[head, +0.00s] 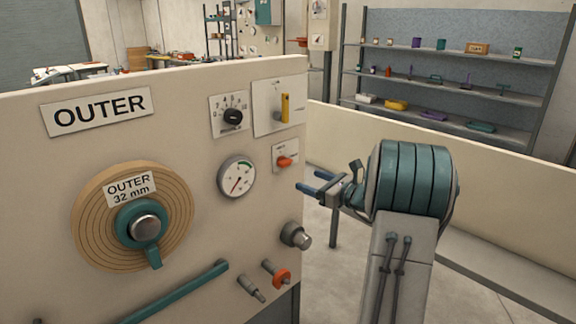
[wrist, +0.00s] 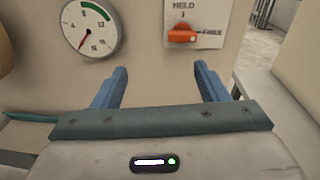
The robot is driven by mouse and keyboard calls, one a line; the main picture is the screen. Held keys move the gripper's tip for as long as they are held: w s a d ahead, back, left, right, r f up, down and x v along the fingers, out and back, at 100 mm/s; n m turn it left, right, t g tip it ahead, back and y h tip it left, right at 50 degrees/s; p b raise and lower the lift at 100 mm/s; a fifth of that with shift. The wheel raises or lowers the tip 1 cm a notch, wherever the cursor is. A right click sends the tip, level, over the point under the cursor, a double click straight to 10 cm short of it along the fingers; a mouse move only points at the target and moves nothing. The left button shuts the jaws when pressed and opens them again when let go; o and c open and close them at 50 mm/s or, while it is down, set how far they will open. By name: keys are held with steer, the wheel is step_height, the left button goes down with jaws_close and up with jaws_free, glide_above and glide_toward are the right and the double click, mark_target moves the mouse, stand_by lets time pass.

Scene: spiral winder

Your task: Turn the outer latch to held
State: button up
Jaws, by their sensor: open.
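The outer latch (head: 285,161) is a small orange knob on a white plate, on the cream panel marked OUTER. In the wrist view the latch (wrist: 181,36) has HELD printed above it and FREE at its right. Its pointed end is toward FREE. My gripper (head: 308,180) is open and empty, just right of the panel's edge in the head view. In the wrist view my gripper's (wrist: 160,68) two blue fingers are spread below the latch, apart from it. Nothing hides the latch.
A round gauge (head: 237,177) is left of the latch. A dial (head: 232,116) and a yellow switch (head: 285,107) are above. A grey knob (head: 295,236) sticks out below. The tan roll (head: 92,218) with its teal hub is farther left. A low cream wall (head: 400,133) stands behind.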

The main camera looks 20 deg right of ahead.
mark_target(288, 163)
steer(key=shift+m+t+h, duration=0.4)
steer(key=shift+m+t, duration=0.2)
steer(key=shift+m, duration=0.2)
steer(key=d+p+x, duration=0.1)
steer(key=x, duration=0.3)
steer(key=d+p+x, duration=0.1)
steer(key=x, duration=0.3)
steer(key=w+p+x, duration=0.1)
steer(key=x, duration=0.4)
steer(key=shift+w+d+f, duration=0.1)
steer(key=shift+d, duration=0.3)
steer(key=c, duration=1)
